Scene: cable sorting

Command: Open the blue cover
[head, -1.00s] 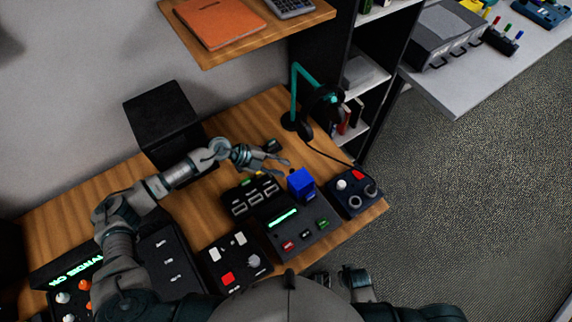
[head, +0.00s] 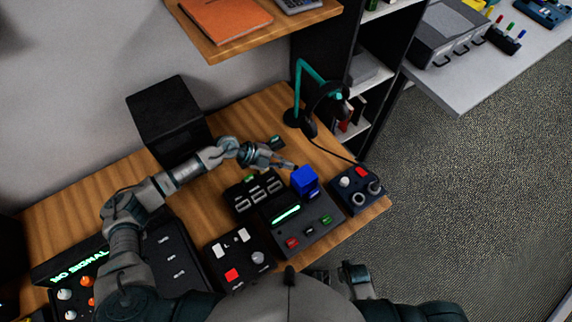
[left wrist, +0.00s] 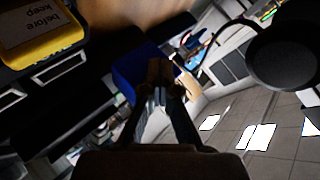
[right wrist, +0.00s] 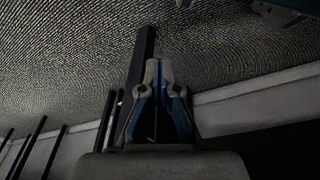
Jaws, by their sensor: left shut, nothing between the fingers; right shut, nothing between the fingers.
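The blue cover (head: 304,181) is a small box-like cap at the back right of a dark panel (head: 316,228) on the desk. It looks closed. My left gripper (head: 292,166) is shut and empty, with its fingertips right beside the cover's back left edge. In the left wrist view the blue cover (left wrist: 135,72) lies just beyond the shut fingertips (left wrist: 160,92), which overlap its right part; I cannot tell whether they touch. My right gripper shows in the right wrist view (right wrist: 160,82), shut and empty, away from the cover.
A switch box (head: 252,194) stands left of the cover and a knob box (head: 357,190) to its right. A black box (head: 168,118) is at the back left. Bare wood lies behind the switch box.

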